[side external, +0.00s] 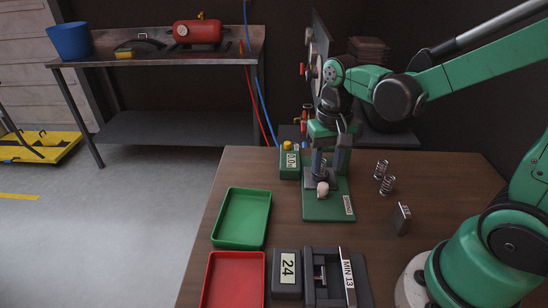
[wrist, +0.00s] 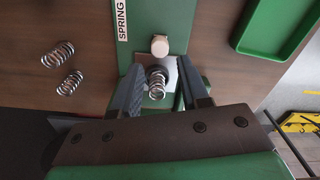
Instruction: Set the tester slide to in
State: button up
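The green spring tester (side external: 320,210) stands on the table with a label reading "SPRING" in the wrist view (wrist: 150,35). A pale round knob (side external: 322,188) sits at its front; it also shows in the wrist view (wrist: 159,45). A coil spring (wrist: 156,84) stands on the tester's grey plate (wrist: 171,73), behind the knob. I cannot tell the slide's position. My gripper (wrist: 160,68) points down over the tester; its dark fingers are apart, one on each side of the plate and spring. The knob lies just beyond the fingertips. Nothing is visibly held.
Two loose springs (side external: 384,178) and a small dark block (side external: 402,218) lie to the right. A green tray (side external: 242,218) and red tray (side external: 234,282) are at left. A box reading "24" (side external: 287,274) and a "MIN 13" fixture (side external: 335,278) are in front. A yellow-buttoned box (side external: 289,162) adjoins the tester.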

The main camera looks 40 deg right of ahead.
jog(key=shift+a+r+n, duration=0.15)
jog(key=shift+a+n, duration=0.15)
jog(key=shift+n, duration=0.3)
jog(key=c, duration=0.4)
jog(key=a+n, duration=0.1)
jog(key=n, duration=0.3)
jog(key=s+a+r+n+h, duration=0.1)
jog(key=a+n, duration=0.1)
jog(key=n, duration=0.3)
jog(key=s+a+r+n, duration=0.1)
jog(key=n, duration=0.4)
jog(key=shift+a+r, duration=0.2)
jog(key=shift+r, duration=0.05)
grip_shut()
jog(key=s+a+r+n+t+h, duration=0.1)
jog(key=s+a+r+n, duration=0.15)
jog(key=n, duration=1.25)
jog(key=f, duration=0.3)
jog(key=d+f, duration=0.1)
jog(key=f, duration=0.2)
jog(key=w+f, duration=0.1)
jog(key=f, duration=0.3)
jog(key=shift+d, duration=0.2)
jog(key=shift+w+d, duration=0.55)
jog(key=shift+d, duration=0.35)
jog(key=shift+w+d, duration=0.5)
jog(key=shift+d, duration=0.4)
